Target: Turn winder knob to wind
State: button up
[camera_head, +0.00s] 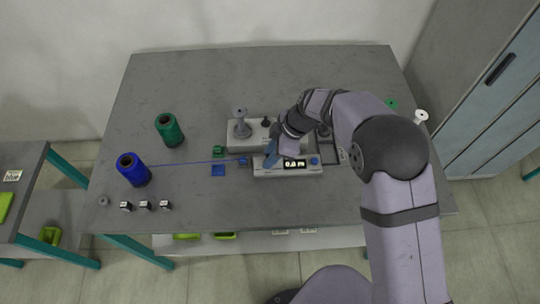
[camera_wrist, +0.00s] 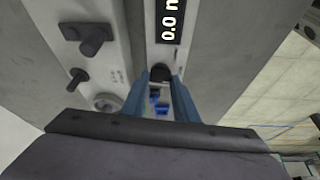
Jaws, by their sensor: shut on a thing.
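The winder's front box (camera_head: 287,173) is pale, with a lit display (camera_head: 295,164) that reads 0.0 m. In the wrist view the display (camera_wrist: 169,22) is partly cut off. A black knob (camera_wrist: 160,72) on the box stands between the blue fingertips. My gripper (camera_head: 270,160) is over the left part of the box and shut on this knob, which it hides in the head view; its fingers also show in the wrist view (camera_wrist: 160,85). A blue thread (camera_head: 190,162) runs from the blue spool (camera_head: 134,170) to the winder's left side. A grey spindle (camera_head: 242,125) stands behind.
A green spool (camera_head: 170,131) stands at the back left. Small green (camera_head: 218,151) and blue (camera_head: 218,170) pieces sit left of the winder. Several small black-and-white blocks (camera_head: 145,205) lie at the front left. A white bobbin (camera_head: 421,116) is at the right edge.

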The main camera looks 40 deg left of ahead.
jog(key=m+b, duration=0.1)
jog(key=m, duration=0.1)
jog(key=m+t+b, duration=0.1)
jog(key=m+b, duration=0.1)
jog(key=shift+s+f+y, duration=0.15)
jog(key=shift+y, duration=0.25)
jog(key=shift+s+d+m+t+b, duration=0.1)
jog(key=shift+m+t+b, duration=0.65)
jog(key=shift+m, duration=1.15)
jog(key=o, duration=1.1)
jog(key=shift+c, duration=0.2)
jog(key=b+v, duration=0.1)
jog(key=v, duration=0.6)
jog(key=shift+r, duration=0.3)
jog(key=shift+s+d, duration=0.1)
